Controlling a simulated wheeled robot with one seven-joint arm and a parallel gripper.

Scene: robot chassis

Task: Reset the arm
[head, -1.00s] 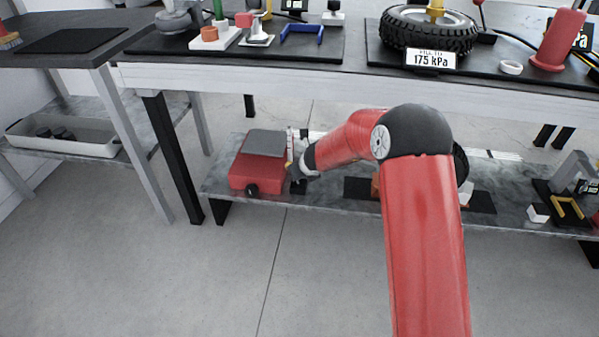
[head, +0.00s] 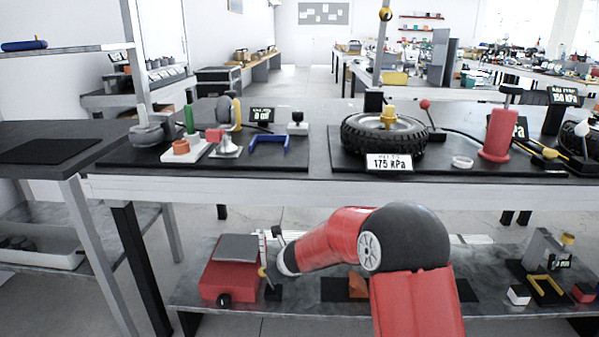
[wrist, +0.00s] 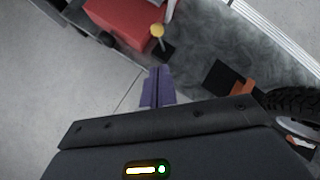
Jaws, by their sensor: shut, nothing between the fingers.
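My red arm (head: 325,240) reaches forward and left over the lower shelf of the bench in the head view, its elbow bent at a dark round joint. My gripper (wrist: 158,74) shows in the wrist view as two purple fingers pressed together with nothing between them. It points toward the gap between the red box and the dark pad. In the head view the fingers cannot be made out clearly.
A red box (head: 228,278) with a grey top stands left of my wrist, and a yellow-knobbed lever (wrist: 157,32) stands beside it. The lower shelf (head: 205,302) runs under the bench top (head: 320,145), which bears a tyre (head: 350,138). Floor is clear in front.

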